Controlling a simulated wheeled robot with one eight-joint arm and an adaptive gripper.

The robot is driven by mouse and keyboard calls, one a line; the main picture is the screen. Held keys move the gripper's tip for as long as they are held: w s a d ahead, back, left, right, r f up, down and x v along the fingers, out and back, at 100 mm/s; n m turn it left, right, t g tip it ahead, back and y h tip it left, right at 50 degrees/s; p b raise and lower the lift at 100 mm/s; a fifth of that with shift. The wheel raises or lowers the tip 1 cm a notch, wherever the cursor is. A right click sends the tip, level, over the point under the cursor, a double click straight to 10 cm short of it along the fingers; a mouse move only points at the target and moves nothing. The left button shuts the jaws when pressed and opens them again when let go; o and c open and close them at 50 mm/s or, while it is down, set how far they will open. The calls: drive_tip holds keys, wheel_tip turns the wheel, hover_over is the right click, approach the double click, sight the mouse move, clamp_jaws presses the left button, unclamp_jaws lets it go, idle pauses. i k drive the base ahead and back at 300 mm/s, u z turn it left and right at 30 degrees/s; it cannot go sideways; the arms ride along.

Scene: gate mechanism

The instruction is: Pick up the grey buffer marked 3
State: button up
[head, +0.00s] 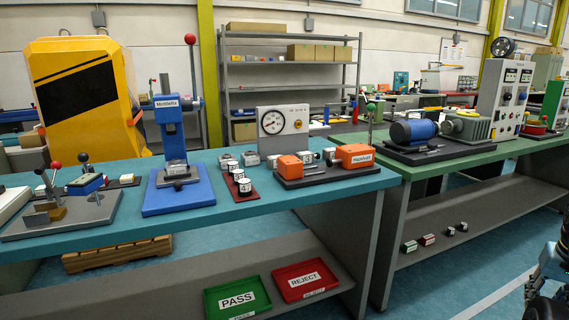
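Several small grey and white pieces stand on the teal bench between the blue press and the dark fixture with orange blocks. A grey one (250,158) is at the back, another (225,160) is left of it, and one (272,162) is by the fixture. White-topped pieces (244,187) stand in a row on a dark red strip. A dark part of my arm shows at the lower right edge. My gripper's fingers are not in view.
The blue press (178,195) stands left of the pieces. The orange-block fixture (338,177) and a dial gauge box (296,120) stand right and behind. Green PASS (258,310) and red REJECT (327,290) trays lie on the lower shelf. The front bench strip is clear.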

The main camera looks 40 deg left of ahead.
sight(307, 158)
drive_tip(key=u, duration=0.9)
drive_tip(key=i, duration=0.3)
